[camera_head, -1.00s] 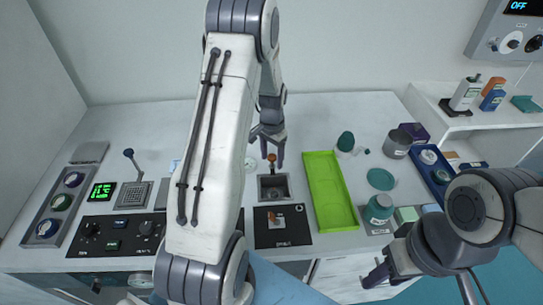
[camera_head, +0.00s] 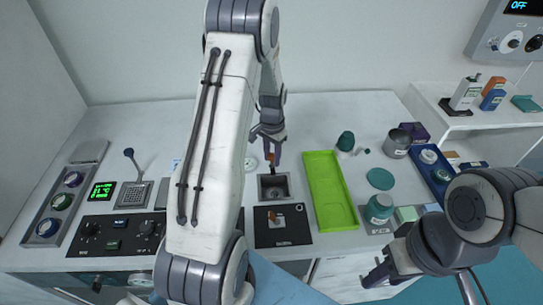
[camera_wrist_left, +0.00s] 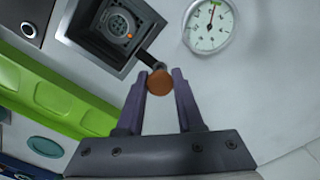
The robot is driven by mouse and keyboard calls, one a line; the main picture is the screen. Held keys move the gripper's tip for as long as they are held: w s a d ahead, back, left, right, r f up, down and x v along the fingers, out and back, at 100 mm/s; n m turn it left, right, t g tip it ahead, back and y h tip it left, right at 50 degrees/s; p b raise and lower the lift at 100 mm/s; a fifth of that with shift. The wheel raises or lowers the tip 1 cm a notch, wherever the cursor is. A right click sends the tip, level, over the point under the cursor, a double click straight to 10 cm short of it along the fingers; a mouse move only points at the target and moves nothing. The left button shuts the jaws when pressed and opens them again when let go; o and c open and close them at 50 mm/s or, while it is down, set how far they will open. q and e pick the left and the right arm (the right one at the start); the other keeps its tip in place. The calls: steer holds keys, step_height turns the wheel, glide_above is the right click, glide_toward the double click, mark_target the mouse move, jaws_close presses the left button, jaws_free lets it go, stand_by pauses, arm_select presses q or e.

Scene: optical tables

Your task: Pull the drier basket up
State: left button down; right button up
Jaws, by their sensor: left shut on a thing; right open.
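The drier is a square dark well (camera_head: 262,191) set in the table, and it also shows in the wrist view (camera_wrist_left: 85,35). Inside it is the round perforated basket (camera_wrist_left: 115,22), with a small orange dot. A dark handle (camera_wrist_left: 149,60) reaches over the well's edge and ends in an orange-brown knob (camera_wrist_left: 160,83). My left gripper (camera_head: 272,158) is shut on this knob, with a purple finger on each side in the wrist view (camera_wrist_left: 163,88). My right gripper (camera_head: 374,277) is open and empty at the table's front right.
A green tray (camera_head: 327,190) lies right of the well. A dark switch panel (camera_head: 283,237) is in front of it. A round dial gauge (camera_wrist_left: 208,24) lies close by. Bottles and jars stand at the right, and a control box (camera_head: 116,234) is at the left.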

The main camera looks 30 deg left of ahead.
arm_select(q)
steer(key=shift+s, duration=0.1)
stand_by(0.6)
step_height(320, 180, up, 6)
steer(key=p, duration=0.4)
steer(key=shift+r, duration=0.25)
steer(key=c, duration=0.5)
jaws_free()
steer(key=shift+c, duration=0.2)
steer(key=shift+r, duration=0.1)
